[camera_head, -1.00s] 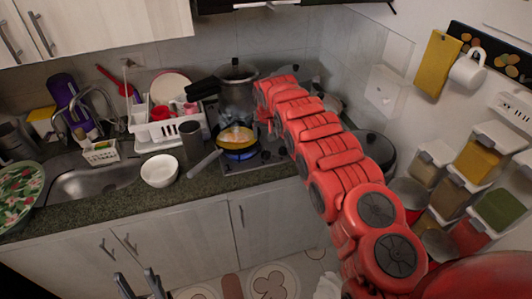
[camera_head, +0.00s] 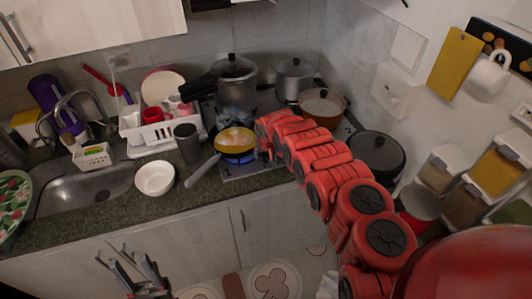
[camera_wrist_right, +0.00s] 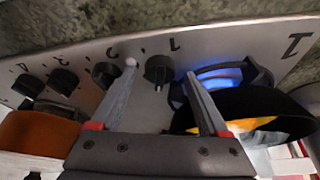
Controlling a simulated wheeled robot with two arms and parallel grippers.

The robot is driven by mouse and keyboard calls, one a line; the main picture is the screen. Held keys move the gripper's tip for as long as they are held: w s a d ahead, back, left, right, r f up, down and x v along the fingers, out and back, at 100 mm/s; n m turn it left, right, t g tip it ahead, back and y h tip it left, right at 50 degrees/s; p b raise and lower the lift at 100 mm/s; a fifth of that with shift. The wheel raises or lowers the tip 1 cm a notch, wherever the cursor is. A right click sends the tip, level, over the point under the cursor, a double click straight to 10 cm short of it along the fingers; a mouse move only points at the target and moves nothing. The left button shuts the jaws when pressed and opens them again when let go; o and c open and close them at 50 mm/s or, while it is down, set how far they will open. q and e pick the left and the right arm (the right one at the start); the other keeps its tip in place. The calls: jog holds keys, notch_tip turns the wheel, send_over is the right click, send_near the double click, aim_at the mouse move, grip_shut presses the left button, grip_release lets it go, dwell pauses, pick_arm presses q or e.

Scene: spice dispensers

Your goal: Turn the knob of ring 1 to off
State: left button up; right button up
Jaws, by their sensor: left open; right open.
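In the right wrist view, a black knob (camera_wrist_right: 158,68) beside a "1" mark sits on the steel stove panel (camera_wrist_right: 205,45). My right gripper (camera_wrist_right: 160,72) is open, with its fingertips on either side of that knob in the picture; I cannot tell whether they touch it. A blue flame (camera_wrist_right: 220,74) burns under the frying pan (camera_wrist_right: 255,103), next to the right finger. The pan (camera_head: 235,140) holds yellow food in the head view, where my red right arm hides the knobs and its gripper. My left gripper (camera_head: 134,274) is open and empty, low in front of the cabinets.
Other black knobs (camera_wrist_right: 63,81) line the panel left of the gripper. A tall pot (camera_head: 235,92), a smaller pot (camera_head: 294,82) and an orange-brown pot (camera_head: 322,107) stand on the stove. A white bowl (camera_head: 155,178) and grey cup (camera_head: 187,143) stand left of the pan.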

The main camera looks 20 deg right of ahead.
grip_shut()
jog(key=shift+d+n+y+b, duration=0.15)
jog(key=shift+n+y+b, duration=0.2)
jog(key=shift+n, duration=0.35)
jog(key=shift+n+y, duration=0.25)
jog(key=shift+n, duration=0.65)
grip_release()
